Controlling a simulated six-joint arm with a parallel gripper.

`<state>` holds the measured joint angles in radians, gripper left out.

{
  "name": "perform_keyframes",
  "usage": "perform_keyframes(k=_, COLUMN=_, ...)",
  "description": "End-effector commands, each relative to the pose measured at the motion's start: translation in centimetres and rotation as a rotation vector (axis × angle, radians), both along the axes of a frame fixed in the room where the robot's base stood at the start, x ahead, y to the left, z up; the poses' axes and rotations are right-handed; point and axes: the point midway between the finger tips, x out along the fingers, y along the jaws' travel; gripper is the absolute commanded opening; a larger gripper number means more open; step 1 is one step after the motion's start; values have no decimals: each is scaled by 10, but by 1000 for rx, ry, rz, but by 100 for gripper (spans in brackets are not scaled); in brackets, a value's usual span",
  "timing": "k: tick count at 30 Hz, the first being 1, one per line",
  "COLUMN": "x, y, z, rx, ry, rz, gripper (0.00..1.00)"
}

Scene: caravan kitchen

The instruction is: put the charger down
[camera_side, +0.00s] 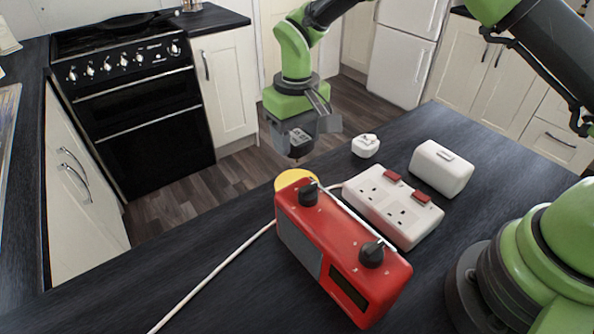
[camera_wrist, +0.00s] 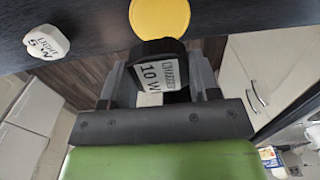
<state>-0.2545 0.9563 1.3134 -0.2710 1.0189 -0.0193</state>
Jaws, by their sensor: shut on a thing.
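My gripper (camera_side: 303,140) is shut on a black charger (camera_wrist: 150,52) with a white label reading "CHARGER 10 W". In the side view the charger (camera_side: 299,137) is partly covered by the jaws and hangs in the air near the far edge of the dark worktop (camera_side: 230,255). A yellow disc (camera_side: 292,182) lies at that edge, partly hidden behind the red radio. In the wrist view the yellow disc (camera_wrist: 160,17) is just above the charger in the picture.
A red radio (camera_side: 325,237) with two black knobs stands in front of the disc. A white double socket (camera_side: 382,211), a white plug (camera_side: 365,146) and a white box (camera_side: 441,168) are to the right. A white cable (camera_side: 215,270) crosses the worktop. Its left front is otherwise clear.

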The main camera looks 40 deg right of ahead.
Motion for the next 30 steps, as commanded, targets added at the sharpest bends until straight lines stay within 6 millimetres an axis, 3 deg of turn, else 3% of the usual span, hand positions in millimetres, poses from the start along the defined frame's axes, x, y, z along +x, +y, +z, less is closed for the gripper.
perform_keyframes(k=3, x=-1, y=0, z=-21, rx=0, ry=3, rz=0, gripper=32)
perform_keyframes(k=13, x=0, y=0, z=-62, rx=1, ry=1, rz=0, gripper=32)
perform_keyframes(k=26, x=0, y=0, z=-70, rx=2, ry=-1, rz=0, gripper=32)
perform_keyframes(k=27, x=0, y=0, z=-71, rx=2, ry=-2, rz=0, gripper=58)
perform_keyframes(k=30, x=0, y=0, z=-70, rx=2, ry=-2, rz=0, gripper=81)
